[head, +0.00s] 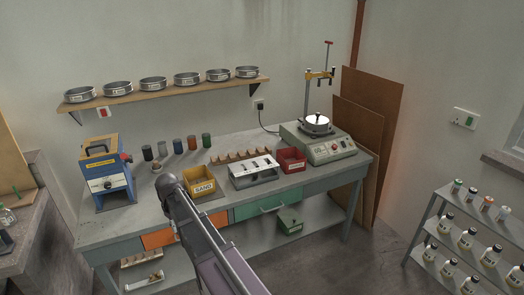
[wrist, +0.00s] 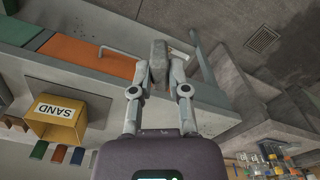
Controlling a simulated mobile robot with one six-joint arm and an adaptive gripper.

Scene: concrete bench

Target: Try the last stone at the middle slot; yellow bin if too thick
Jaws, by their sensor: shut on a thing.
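In the wrist view my gripper (wrist: 159,74) is shut on a grey oblong stone (wrist: 158,56), which sticks out past the fingertips. In the head view my arm reaches up to the left part of the bench, left of the yellow bin (head: 204,190), and the stone is not clear there. The yellow bin, labelled SAND, also shows in the wrist view (wrist: 58,130). The slot gauge (head: 254,170), a pale slotted top on a grey stand, is right of the yellow bin, apart from my gripper. Its separate slots are too small to tell.
A red bin (head: 291,160) stands right of the gauge, with a sieve shaker (head: 318,143) beyond it. A blue machine (head: 106,175) stands at the bench's left end. Several coloured cups (head: 178,146) line the back. A sieve shelf (head: 165,93) is on the wall.

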